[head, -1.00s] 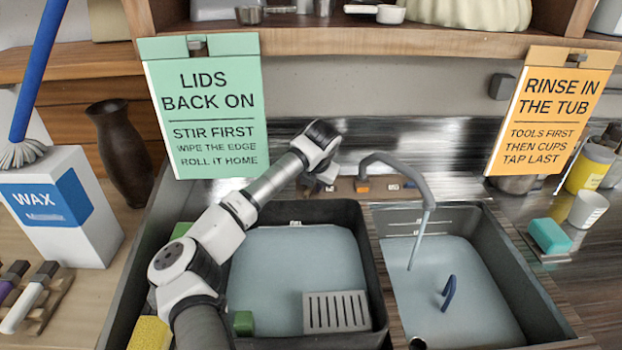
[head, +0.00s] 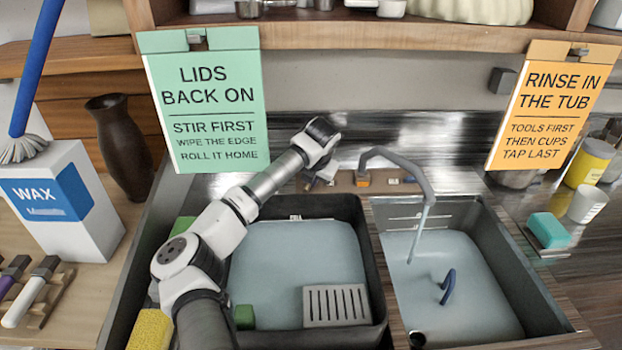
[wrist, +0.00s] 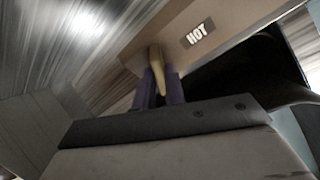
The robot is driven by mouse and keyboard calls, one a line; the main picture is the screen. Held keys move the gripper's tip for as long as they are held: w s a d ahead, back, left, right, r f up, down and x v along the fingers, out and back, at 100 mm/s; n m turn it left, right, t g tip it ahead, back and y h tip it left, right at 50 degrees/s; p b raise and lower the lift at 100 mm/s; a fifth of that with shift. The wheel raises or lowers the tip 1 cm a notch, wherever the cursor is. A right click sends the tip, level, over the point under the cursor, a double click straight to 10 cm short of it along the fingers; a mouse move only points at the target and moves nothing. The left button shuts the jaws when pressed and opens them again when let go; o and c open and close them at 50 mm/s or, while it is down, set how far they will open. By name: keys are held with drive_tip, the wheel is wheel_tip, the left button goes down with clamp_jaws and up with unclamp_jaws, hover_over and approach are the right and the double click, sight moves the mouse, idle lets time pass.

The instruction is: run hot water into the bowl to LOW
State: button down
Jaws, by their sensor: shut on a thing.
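The bowl (head: 508,290) is the grey right-hand basin, with pale blue water (head: 470,310) in it and marks on its back wall, too small to read. The grey spout (head: 425,185) hangs over it, and a thin pale stream (head: 418,240) falls from its tip into the water. In the wrist view, a HOT label (wrist: 198,36) sits on a brown ledge beside a tan lever (wrist: 157,62). My gripper (wrist: 160,92) is shut on this lever, its purple fingers on either side. In the head view, my gripper (head: 318,180) is at the ledge, left of the spout, partly hidden by my wrist.
A dark tub (head: 375,270) of water with a grey slotted rack (head: 337,306) stands left of the bowl. A blue curved handle (head: 448,287) sticks out of the bowl's water. An orange block (head: 362,181) is on the ledge near my gripper. Signs hang above on both sides.

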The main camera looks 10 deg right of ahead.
drive_tip(key=m+b, duration=0.1)
drive_tip(key=b, duration=0.1)
drive_tip(key=m+b, duration=0.1)
drive_tip(key=shift+f+m+b, duration=0.25)
drive_tip(key=shift+m+b, duration=0.05)
drive_tip(key=shift+b, duration=0.1)
drive_tip(key=m+t+b, duration=0.1)
drive_tip(key=m+b, duration=0.2)
drive_tip(key=b, duration=0.1)
drive_tip(key=shift+s+m+y, duration=0.1)
drive_tip(key=shift+m+y, duration=0.2)
drive_tip(key=m+t+b, duration=0.1)
drive_tip(key=m+b, duration=0.3)
drive_tip(key=m, duration=0.1)
drive_tip(key=shift+s+d+r, duration=0.1)
drive_tip(key=shift+s, duration=0.05)
drive_tip(key=shift+m, duration=0.4)
drive_tip(key=c, duration=1.5)
unclamp_jaws()
drive_tip(key=shift+o, duration=0.2)
drive_tip(key=shift+r+b, duration=0.15)
drive_tip(key=shift+b, duration=0.15)
drive_tip(key=b+v, duration=0.2)
drive_tip(key=v, duration=1.1)
drive_tip(key=shift+s+r+b, duration=0.25)
drive_tip(key=shift+b, duration=0.05)
